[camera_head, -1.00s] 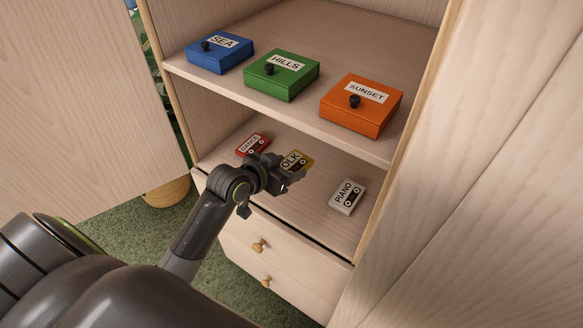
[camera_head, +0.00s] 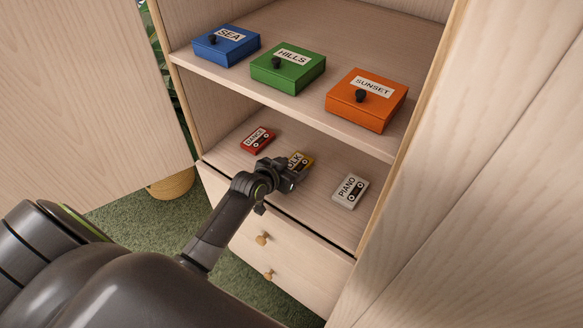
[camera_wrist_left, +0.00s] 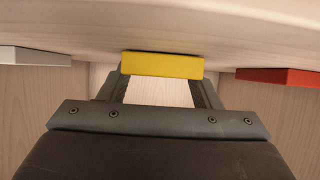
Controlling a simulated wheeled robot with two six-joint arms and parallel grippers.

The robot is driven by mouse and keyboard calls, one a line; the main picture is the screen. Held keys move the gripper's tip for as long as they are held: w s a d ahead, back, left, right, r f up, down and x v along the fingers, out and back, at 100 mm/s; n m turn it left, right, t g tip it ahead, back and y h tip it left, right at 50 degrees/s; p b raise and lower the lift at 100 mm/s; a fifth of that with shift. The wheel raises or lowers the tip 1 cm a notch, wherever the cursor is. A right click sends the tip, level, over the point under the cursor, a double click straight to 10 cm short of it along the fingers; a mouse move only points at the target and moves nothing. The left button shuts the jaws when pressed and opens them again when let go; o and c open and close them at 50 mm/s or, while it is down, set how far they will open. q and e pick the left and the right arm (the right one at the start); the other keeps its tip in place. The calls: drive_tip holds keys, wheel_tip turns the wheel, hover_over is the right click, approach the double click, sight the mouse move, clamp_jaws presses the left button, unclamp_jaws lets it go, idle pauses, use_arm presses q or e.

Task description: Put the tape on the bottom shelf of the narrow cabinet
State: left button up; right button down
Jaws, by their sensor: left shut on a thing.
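The narrow cabinet (camera_head: 225,148) stands open in front of me. My left gripper (camera_head: 291,172) is shut on the yellow FOLK tape (camera_head: 301,162) at the bottom shelf (camera_head: 310,198), between the two other tapes. The left wrist view shows the yellow tape (camera_wrist_left: 162,65) between the fingertips. The gripper hides part of its label. I cannot tell whether the tape touches the shelf. A red DANCE tape (camera_head: 257,139) lies to its left and a white PIANO tape (camera_head: 350,190) to its right. My right gripper is not in view.
On the shelf above stand a blue SEA box (camera_head: 226,47), a green HILLS box (camera_head: 288,70) and an orange SUNSET box (camera_head: 366,100). Drawers with wooden knobs (camera_head: 262,239) are below. An open door panel (camera_head: 85,95) stands at the left.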

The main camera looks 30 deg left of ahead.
use_arm(q)
drive_tip(key=o, duration=1)
drive_tip(key=shift+f, duration=0.1)
drive_tip(key=shift+r, duration=0.25)
drive_tip(key=v, duration=1.2)
drive_tip(key=shift+f, duration=0.15)
drive_tip(key=shift+s+f, duration=0.1)
